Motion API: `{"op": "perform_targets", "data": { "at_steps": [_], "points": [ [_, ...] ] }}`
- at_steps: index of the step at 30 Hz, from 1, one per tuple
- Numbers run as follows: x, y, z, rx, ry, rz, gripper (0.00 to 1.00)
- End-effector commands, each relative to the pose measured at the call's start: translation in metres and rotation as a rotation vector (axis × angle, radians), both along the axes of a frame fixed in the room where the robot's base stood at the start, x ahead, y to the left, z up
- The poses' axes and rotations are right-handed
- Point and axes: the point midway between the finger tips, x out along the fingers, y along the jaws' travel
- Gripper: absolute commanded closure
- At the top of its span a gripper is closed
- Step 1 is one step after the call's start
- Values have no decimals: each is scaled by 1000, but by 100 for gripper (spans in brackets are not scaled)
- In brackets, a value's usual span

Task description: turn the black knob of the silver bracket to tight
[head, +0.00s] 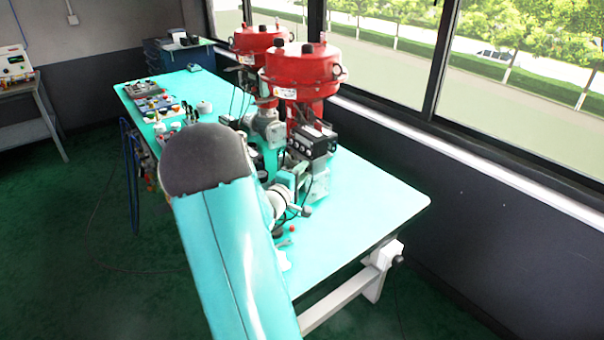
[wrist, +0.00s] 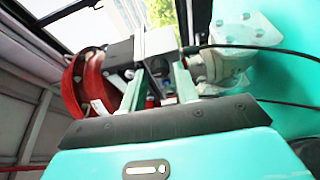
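The red valve actuator (head: 302,65) stands on the teal table, with a black box-shaped positioner (head: 312,142) and silver metal parts below it. In the wrist view, a silver plate-like part (wrist: 158,41), perhaps the silver bracket, is beyond my fingers. I cannot make out the black knob for certain; dark parts lie between and behind the fingers. My gripper (wrist: 160,72) has its two teal fingers apart, pointing at the silver and dark parts. Contact with them cannot be told. In the head view my teal arm covers part of the assembly's near side.
A second red actuator (head: 262,40) stands behind the first. The teal table (head: 385,200) is clear at its right end. Trays with small parts (head: 150,92) lie at its far left. A black cable (wrist: 262,52) crosses the wrist view. Windows and a wall run along the right.

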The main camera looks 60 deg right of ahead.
Motion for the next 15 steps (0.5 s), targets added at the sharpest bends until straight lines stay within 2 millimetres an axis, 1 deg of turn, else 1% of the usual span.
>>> {"op": "perform_targets", "data": {
  "at_steps": [5,15],
  "points": [
    [3,23,0,2,0,4,69],
    [9,97,-2,2,-1,4,69]
  ]
}}
